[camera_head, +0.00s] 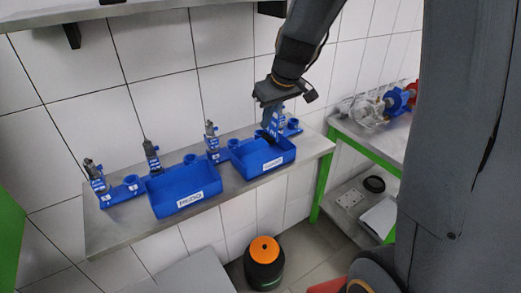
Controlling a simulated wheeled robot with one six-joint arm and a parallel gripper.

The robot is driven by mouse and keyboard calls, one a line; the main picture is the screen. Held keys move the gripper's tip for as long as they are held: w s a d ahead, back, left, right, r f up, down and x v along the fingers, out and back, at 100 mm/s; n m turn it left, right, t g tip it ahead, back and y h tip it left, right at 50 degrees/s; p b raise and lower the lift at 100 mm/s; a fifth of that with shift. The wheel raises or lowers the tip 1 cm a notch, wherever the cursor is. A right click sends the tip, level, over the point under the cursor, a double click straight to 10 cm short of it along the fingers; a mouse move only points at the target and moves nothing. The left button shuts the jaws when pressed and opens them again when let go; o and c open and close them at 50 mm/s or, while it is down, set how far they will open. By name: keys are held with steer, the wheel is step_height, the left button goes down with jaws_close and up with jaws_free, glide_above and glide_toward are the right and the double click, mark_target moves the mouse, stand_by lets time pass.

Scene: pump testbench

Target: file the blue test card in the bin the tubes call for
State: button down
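Two blue open bins stand on a grey metal shelf. The left bin (184,191) and the right bin (265,160) each carry a white front label, too small to read surely. Blue stands with upright grey-topped tube pieces (96,178) (152,157) (212,143) line the back of the shelf, with another blue stand (292,127) behind the right bin. My gripper (271,130) points down at the right bin's back edge. Blue shows around its fingers, but I cannot tell the blue card from the stand behind. Its fingertips are too small to judge.
The shelf (115,232) has bare metal at its front left. A tiled wall stands behind. A green-framed bench (375,140) with a red and blue pump is at right. An orange-topped black container (264,262) stands on the floor below.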

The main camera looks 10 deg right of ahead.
mark_target(268, 132)
steer(key=shift+w+f, duration=0.2)
steer(key=shift+w, duration=0.3)
steer(key=shift+f+b, duration=2.25)
steer(key=shift+f, duration=0.6)
steer(key=shift+s, duration=0.1)
steer(key=c, duration=1.9)
jaws_free()
steer(key=shift+b+v, duration=0.6)
steer(key=shift+v, duration=3.35)
